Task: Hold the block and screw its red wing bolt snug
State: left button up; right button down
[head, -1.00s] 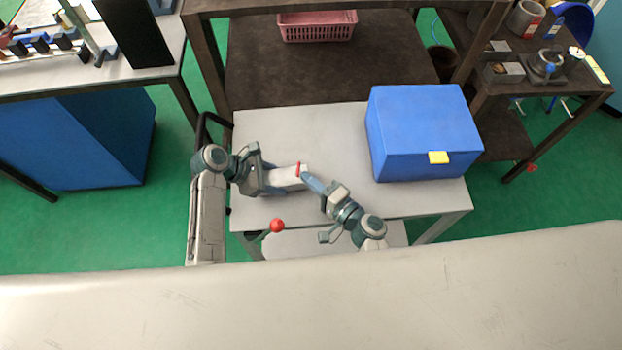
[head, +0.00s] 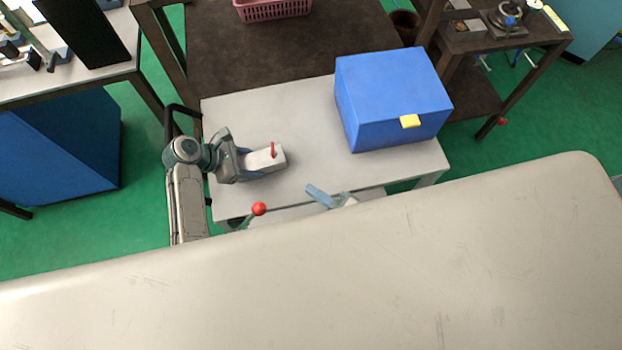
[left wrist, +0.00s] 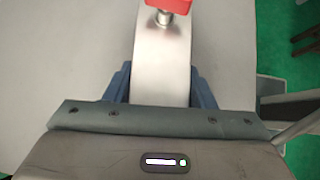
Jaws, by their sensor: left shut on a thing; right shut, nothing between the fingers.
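The pale block (head: 263,162) is over the left part of the white cart top in the head view. My left gripper (head: 246,165) is shut on it. The block also shows between the fingers in the left wrist view (left wrist: 162,70). The red wing bolt (head: 273,150) stands at the block's far end; its red wing and metal shank (left wrist: 166,10) show at the top edge of the left wrist view. How deep it sits is hard to tell. My right gripper (head: 320,196) is shut and empty near the cart's front edge, apart from the bolt; the rest of that arm is mostly hidden.
A blue box (head: 392,100) with a yellow tab stands on the right of the white cart top (head: 310,130). A red ball knob (head: 259,208) is at the cart's front. A pink basket (head: 272,9) sits on the dark table behind. The cart's middle is clear.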

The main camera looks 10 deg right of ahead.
pick_arm(q)
jog(key=shift+r, duration=0.1)
jog(key=o, duration=1)
jog(key=v, duration=1.2)
jog(key=shift+s, duration=0.1)
